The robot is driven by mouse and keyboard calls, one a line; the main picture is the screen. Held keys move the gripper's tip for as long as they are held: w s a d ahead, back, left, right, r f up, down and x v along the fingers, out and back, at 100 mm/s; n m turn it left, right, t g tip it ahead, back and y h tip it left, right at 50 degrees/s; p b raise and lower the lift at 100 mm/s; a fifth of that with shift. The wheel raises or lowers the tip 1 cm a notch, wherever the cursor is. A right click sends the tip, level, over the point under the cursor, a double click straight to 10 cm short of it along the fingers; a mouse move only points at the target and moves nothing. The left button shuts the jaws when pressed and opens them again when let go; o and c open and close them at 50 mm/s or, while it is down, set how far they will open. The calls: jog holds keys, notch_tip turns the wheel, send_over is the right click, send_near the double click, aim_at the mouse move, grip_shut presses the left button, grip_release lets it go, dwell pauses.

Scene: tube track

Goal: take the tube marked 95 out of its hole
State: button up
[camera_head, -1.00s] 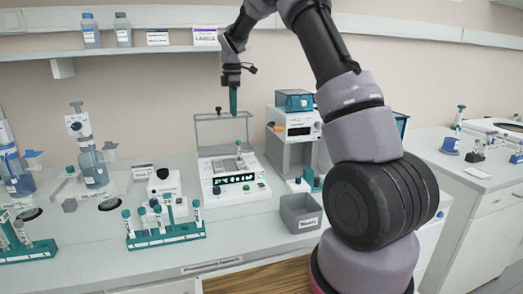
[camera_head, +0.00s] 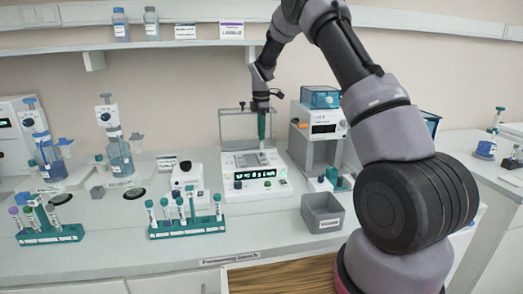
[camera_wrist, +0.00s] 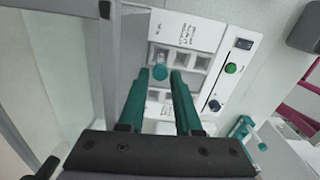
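The white bench instrument (camera_head: 262,188) has its clear lid raised at the back and a lit display. A teal-capped tube (camera_wrist: 159,72) stands in one of the square holes on its top; no 95 can be read on it. My gripper (camera_head: 262,136) hangs just above the instrument top, pointing down. In the wrist view its two teal fingers (camera_wrist: 158,76) are open, with the cap in the gap between their tips. A narrow gap shows on each side of the cap.
Teal tube racks stand at front centre (camera_head: 187,228) and at the left (camera_head: 50,238). A grey bin (camera_head: 322,212) is right of the instrument, with another white device (camera_head: 318,135) behind it. The raised lid (camera_head: 238,122) stands close behind my gripper.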

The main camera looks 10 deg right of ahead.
jog(key=shift+f, duration=0.45)
jog(key=shift+c, duration=0.3)
grip_shut()
notch_tip(320, 180, up, 18)
jog(key=shift+s, duration=0.1)
dwell(0.5)
